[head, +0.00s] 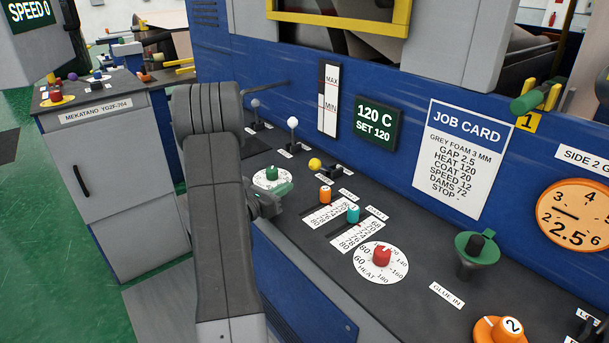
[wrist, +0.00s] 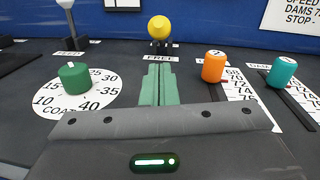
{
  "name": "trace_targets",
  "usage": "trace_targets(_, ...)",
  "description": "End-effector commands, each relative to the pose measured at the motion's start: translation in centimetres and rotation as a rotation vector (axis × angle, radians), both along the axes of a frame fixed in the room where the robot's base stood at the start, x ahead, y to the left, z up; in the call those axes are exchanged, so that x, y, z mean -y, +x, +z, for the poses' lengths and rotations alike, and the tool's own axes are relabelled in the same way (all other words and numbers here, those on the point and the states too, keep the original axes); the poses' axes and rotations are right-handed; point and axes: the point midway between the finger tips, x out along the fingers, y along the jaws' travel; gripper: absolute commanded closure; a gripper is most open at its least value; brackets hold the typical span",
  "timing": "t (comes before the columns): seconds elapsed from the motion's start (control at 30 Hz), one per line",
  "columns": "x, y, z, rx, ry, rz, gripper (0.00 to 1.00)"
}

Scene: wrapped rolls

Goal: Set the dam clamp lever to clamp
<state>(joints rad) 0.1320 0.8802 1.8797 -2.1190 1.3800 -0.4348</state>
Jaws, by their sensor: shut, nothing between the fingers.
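The lever with the yellow ball (head: 314,164) stands on the control panel. In the wrist view the yellow ball (wrist: 159,28) is straight ahead of my fingers, above its dark base, with a label reading FREE on the near side. In the head view the ball shows to the left of its dark base (head: 333,171). My gripper (head: 284,187) is shut and empty, low over the panel in front of the lever. Its green fingers (wrist: 158,82) are together and point at the lever, apart from the ball. The label behind the lever is cut off.
The green knob (wrist: 74,77) on the COAT dial is left of my fingers. The orange slider knob (wrist: 213,66) and teal slider knob (wrist: 282,72) are to the right. A white-ball lever (head: 292,122) stands farther back. The red HEAT knob (head: 382,256) is nearer right.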

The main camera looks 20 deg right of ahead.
Motion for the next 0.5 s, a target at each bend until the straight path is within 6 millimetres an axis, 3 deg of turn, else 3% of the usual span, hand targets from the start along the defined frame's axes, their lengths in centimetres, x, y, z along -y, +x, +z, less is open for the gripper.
trace_targets(0.2, 4.3, 1.9, 0.2, -0.001, -0.001, -0.004, 1.00)
trace_targets(0.5, 7.4, 3.5, 0.2, 0.000, 0.000, -0.001, 1.00)
